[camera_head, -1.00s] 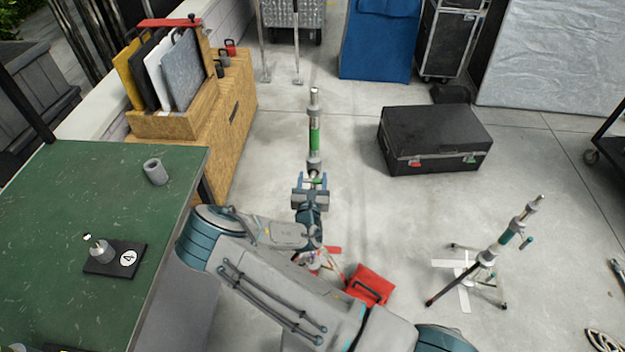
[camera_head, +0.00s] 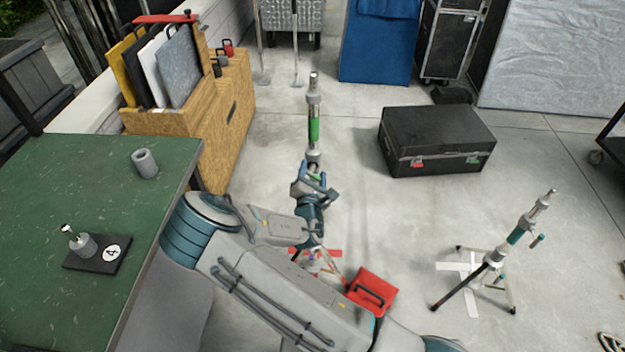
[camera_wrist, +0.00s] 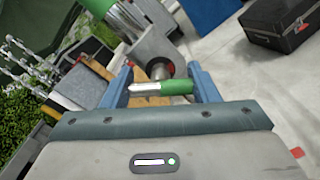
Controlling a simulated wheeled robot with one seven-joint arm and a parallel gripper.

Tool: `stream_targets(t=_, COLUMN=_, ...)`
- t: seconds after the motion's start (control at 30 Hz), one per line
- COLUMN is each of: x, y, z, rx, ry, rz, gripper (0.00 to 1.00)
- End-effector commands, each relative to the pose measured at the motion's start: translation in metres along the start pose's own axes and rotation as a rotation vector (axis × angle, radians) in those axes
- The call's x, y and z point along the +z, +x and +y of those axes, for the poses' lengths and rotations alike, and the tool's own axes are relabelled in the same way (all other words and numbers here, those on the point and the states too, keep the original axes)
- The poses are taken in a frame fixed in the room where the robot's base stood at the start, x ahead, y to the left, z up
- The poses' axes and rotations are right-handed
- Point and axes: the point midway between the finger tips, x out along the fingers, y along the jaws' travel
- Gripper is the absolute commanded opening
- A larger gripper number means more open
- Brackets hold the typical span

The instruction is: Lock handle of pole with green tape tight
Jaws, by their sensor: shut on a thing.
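The pole with green tape (camera_head: 314,130) stands upright in the middle of the head view. My gripper (camera_head: 315,172) is at the collar below the tape, with its blue fingers on either side of the lock handle. In the wrist view the lock handle (camera_wrist: 143,89) is a short bar, silver on its left and green on its right. It lies crosswise between the fingers of my gripper (camera_wrist: 162,85), which is shut on it. The pole's green tape also shows at the top of the wrist view (camera_wrist: 98,5). My arm hides part of the pole's lower stand.
A second pole with teal tape (camera_head: 516,236) stands on a tripod at right. A red case (camera_head: 373,290) lies on the floor near my arm. A black case (camera_head: 437,140) is at back right. A green-topped table (camera_head: 85,190) and wooden cabinet (camera_head: 228,115) are at left.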

Motion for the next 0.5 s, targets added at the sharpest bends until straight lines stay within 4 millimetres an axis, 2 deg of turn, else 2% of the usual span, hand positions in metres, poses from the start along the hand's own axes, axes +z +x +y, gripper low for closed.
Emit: stream_targets(t=0.5, x=-0.0029, y=0.0004, z=-0.0047, rx=0.001, ry=0.495, rz=-0.002, gripper=0.32)
